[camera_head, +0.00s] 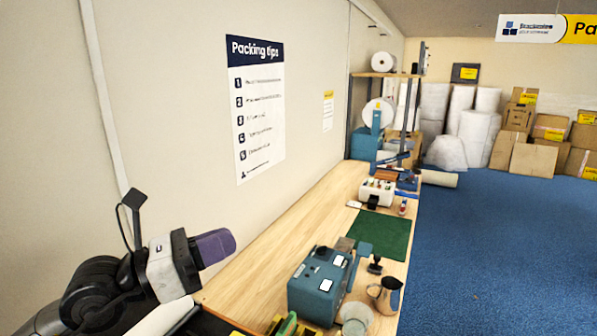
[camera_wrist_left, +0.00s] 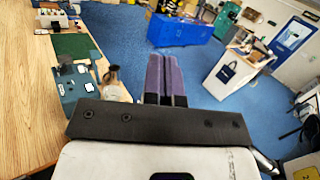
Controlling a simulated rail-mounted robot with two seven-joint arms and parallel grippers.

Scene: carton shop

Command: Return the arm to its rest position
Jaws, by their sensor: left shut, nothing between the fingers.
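My left gripper (camera_head: 213,247) is at the lower left of the head view, in front of the wall and left of the workbench (camera_head: 262,272). Its purple fingers are shut with nothing between them. In the left wrist view the closed fingers (camera_wrist_left: 165,75) point out over the blue floor, to the right of the bench. The gripper touches nothing that I can see. My right gripper is not in either view.
Cartons (camera_head: 533,158) and wrap rolls (camera_head: 478,130) stand at the back. The blue floor (camera_head: 490,260) right of the bench is clear.

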